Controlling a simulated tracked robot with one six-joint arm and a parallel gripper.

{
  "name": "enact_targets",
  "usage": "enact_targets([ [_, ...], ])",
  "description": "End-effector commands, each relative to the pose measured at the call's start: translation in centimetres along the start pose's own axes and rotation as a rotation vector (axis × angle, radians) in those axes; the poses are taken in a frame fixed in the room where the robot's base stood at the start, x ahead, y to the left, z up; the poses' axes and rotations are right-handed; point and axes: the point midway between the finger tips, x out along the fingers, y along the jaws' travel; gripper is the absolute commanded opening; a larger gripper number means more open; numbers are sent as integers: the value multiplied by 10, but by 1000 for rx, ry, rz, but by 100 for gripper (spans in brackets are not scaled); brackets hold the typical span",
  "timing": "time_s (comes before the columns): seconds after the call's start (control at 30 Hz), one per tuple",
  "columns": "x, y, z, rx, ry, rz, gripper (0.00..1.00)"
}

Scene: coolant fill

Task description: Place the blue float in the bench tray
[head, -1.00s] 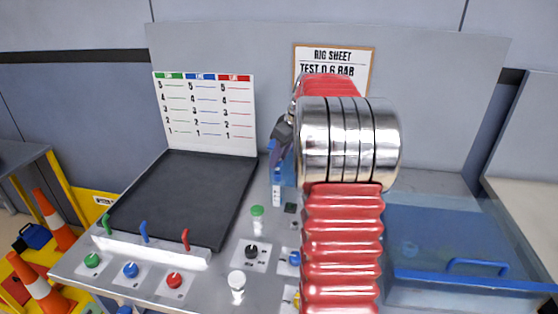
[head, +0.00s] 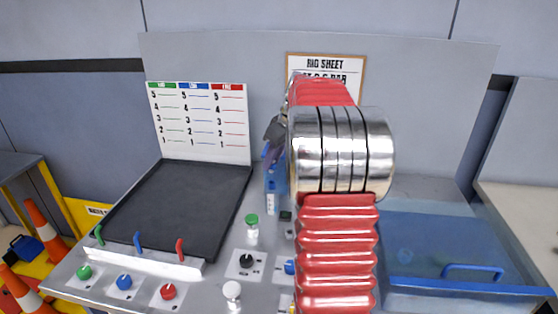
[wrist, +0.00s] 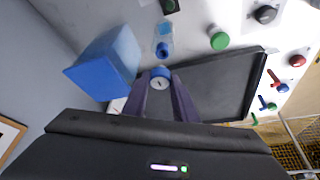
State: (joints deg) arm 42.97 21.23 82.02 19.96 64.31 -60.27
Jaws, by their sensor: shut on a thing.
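My gripper (wrist: 160,88) is shut on a small round blue piece with a white dial-like face, which appears to be the blue float (wrist: 160,73). It shows between the two purple-grey fingertips in the wrist view. In the head view my gripper (head: 268,152) is partly hidden behind my red and metal arm, above the back of the bench. The bench tray appears to be the dark, low-rimmed tray (head: 176,205) left of my gripper. It also shows beyond the fingers in the wrist view (wrist: 225,85). Its visible surface is bare.
A blue box-shaped tank (wrist: 105,62) stands close beside my gripper. A clear tube with blue inside (wrist: 162,48) is near it. Green, blue and red levers (head: 138,241) line the tray's front. A lidded blue bin (head: 440,245) is at right. A marked board (head: 200,122) stands behind the tray.

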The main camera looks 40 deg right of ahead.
Motion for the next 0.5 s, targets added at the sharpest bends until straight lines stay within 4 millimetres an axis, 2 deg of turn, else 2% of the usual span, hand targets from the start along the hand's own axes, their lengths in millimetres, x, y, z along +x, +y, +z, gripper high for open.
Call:
enact_targets([
  [0.17, 9, -14, -8, 8, 0, 3, 11],
  [0.27, 21, -34, -17, 22, -1, 8, 11],
  [0.5, 60, -106, -44, 71, -1, 28, 11],
])
